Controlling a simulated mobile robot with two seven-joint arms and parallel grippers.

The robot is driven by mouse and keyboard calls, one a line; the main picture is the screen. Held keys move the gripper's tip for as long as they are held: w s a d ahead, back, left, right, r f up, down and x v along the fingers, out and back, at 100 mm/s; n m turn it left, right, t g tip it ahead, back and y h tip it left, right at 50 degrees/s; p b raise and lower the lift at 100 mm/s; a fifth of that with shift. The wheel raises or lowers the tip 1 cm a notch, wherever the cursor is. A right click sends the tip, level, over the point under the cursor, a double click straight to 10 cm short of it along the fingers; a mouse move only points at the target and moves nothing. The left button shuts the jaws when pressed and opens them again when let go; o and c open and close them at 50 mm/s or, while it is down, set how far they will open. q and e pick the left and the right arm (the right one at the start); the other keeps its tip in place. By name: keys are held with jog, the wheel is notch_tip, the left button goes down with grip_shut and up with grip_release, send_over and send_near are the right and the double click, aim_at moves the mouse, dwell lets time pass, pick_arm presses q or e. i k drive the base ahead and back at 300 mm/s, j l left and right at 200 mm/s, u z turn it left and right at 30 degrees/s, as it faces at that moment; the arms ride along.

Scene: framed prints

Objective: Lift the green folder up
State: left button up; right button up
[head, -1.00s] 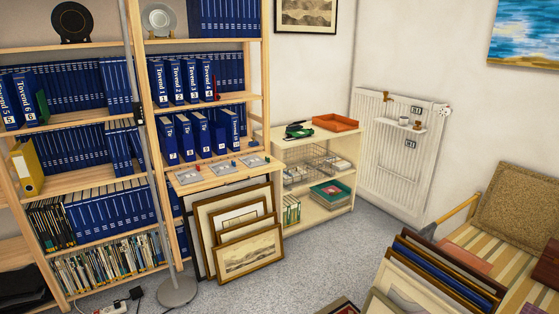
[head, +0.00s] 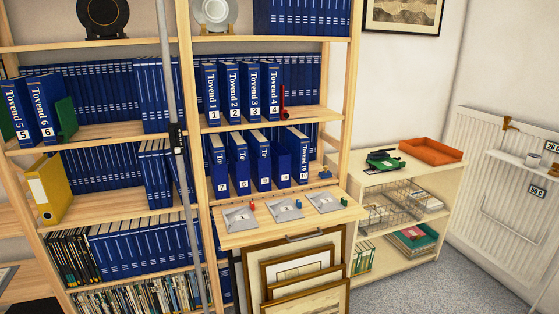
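Several green things show, and I cannot tell for sure which is the green folder. A flat green item (head: 423,231) lies with a reddish one on the lower shelf of the small cabinet at right. Thin upright green-and-white spines (head: 363,256) stand to its left, partly hidden by the frames. A green upright piece (head: 67,118) leans beside binder "Tovend 6" on the left shelf. A dark green object (head: 385,160) sits on the cabinet top. Neither of my grippers is in view.
A tall shelf of blue binders (head: 233,95) fills the left and middle. A pull-out board (head: 300,228) with small grey trays juts out above leaning framed prints (head: 318,257). An orange tray (head: 431,150) sits on the cabinet. A radiator (head: 507,205) stands right; grey floor is clear before it.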

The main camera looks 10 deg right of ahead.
aim_at(383, 163)
jog(key=i+l, duration=0.2)
jog(key=i, duration=0.25)
jog(key=i+l, duration=0.2)
jog(key=i, duration=0.2)
jog(key=i+l, duration=0.2)
jog(key=i, duration=0.25)
jog(key=i+l, duration=0.15)
jog(key=l, duration=0.2)
jog(key=i+l+u, duration=0.15)
jog(key=l, duration=0.15)
jog(key=i+l, duration=0.15)
jog(key=l, duration=0.2)
jog(key=i+l, duration=0.1)
jog(key=l, duration=0.35)
jog(key=l+u, duration=0.1)
jog(key=l, duration=0.35)
jog(key=i, duration=0.05)
